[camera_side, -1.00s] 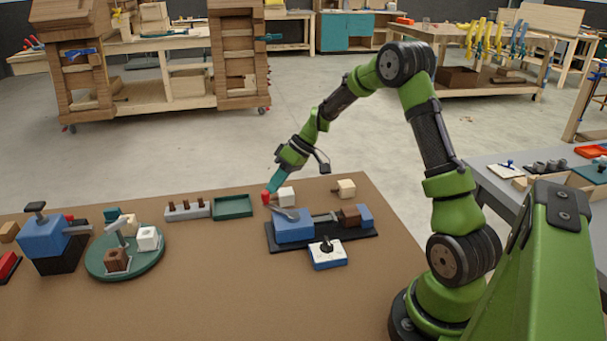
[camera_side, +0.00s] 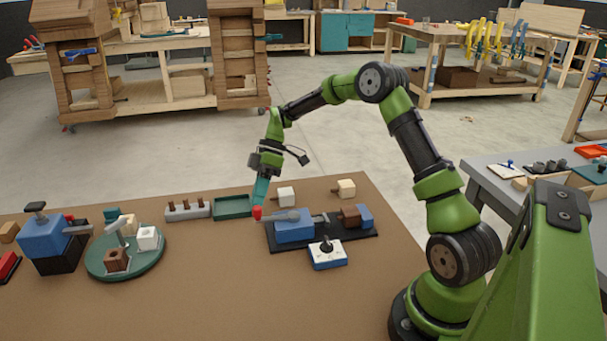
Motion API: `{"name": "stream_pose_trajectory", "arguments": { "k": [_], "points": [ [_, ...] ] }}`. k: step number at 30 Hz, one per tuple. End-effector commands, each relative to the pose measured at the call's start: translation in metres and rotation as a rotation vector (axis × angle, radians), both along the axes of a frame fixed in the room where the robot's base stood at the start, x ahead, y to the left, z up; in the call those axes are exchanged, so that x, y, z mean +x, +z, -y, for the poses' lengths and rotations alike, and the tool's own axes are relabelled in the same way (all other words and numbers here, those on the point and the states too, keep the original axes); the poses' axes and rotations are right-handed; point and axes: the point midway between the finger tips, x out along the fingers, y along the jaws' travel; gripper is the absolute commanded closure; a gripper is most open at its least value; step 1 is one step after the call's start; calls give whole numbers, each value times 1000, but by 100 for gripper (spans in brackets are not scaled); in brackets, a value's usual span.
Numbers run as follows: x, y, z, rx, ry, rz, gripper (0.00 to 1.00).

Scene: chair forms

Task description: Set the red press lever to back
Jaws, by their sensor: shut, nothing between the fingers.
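The press is a blue block (camera_side: 295,231) on a dark base plate, with a brown block and a second blue block at its right end. Its grey lever (camera_side: 281,216) points left from the top of the block and ends in a red knob (camera_side: 257,212). My gripper (camera_side: 260,198) points down with teal fingers shut, just above and behind the red knob. The fingertips appear to touch or nearly touch the knob; the exact contact cannot be told. Nothing shows held between the fingers.
A green tray (camera_side: 233,206) lies left of the knob, beside a grey rack (camera_side: 187,211) with brown pegs. White (camera_side: 286,197) and cream (camera_side: 346,188) blocks stand behind the press. A white-and-blue switch box (camera_side: 328,255) is in front. The brown table's front is clear.

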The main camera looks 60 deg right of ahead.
Motion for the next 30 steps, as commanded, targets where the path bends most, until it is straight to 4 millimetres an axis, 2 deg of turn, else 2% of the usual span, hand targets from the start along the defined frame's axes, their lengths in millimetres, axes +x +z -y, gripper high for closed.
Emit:
{"name": "stream_pose_trajectory", "arguments": {
  "k": [7,23,30],
  "points": [
    [-2,0,-5,1,56,-1,100],
    [-2,-1,-7,4,64,-4,100],
    [12,-1,7,2,62,-1,100]
  ]
}}
